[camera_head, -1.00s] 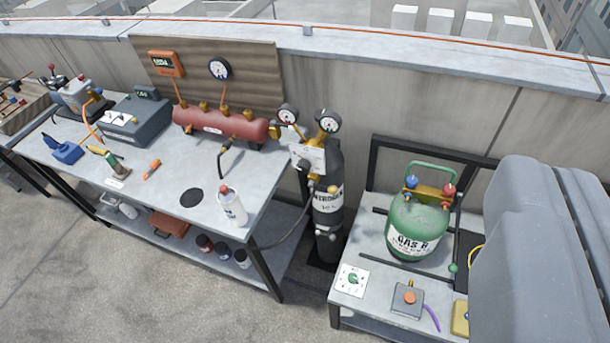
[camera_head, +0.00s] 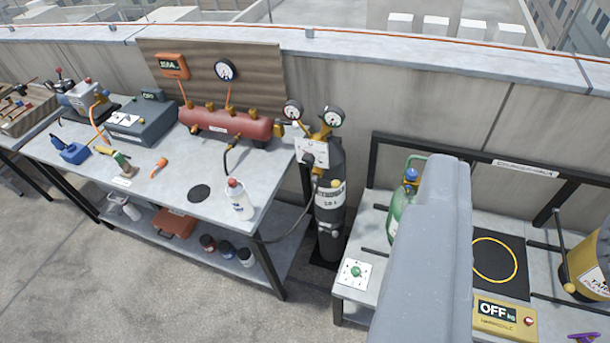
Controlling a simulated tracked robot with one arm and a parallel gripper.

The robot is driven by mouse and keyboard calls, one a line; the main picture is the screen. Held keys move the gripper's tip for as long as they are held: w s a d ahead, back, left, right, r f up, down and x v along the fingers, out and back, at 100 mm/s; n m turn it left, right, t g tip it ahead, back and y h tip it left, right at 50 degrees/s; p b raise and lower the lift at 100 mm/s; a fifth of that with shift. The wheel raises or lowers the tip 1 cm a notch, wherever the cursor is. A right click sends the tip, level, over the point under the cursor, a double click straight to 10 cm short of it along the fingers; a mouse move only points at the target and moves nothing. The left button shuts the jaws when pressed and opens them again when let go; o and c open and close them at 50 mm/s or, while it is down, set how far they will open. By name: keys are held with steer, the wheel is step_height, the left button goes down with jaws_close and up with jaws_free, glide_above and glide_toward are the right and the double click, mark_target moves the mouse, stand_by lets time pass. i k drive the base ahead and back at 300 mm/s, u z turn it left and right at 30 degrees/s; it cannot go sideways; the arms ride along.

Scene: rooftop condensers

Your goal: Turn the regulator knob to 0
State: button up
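The regulator (camera_head: 322,140) sits on top of a dark gas cylinder (camera_head: 330,205) standing between the two tables. It has two round gauges and a white dial plate (camera_head: 311,151) facing me. A small dark knob (camera_head: 308,159) shows at the plate; its setting is too small to read. My gripper's fingers do not show. A large grey smooth part, which appears to be my own arm, fills the lower middle right, to the right of the cylinder and apart from the regulator in the picture.
The left table (camera_head: 90,175) holds a red manifold (camera_head: 225,123), a white bottle (camera_head: 239,200) and tools. The right table (camera_head: 350,295) holds a green tank (camera_head: 400,205), partly hidden, a green knob plate (camera_head: 355,272) and a yellow OFF display (camera_head: 503,318). Concrete floor is clear at lower left.

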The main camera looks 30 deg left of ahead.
mark_target(308, 159)
steer(key=k, duration=1.1)
steer(key=u, duration=0.25)
steer(key=i, duration=2.1)
steer(key=z, duration=0.6)
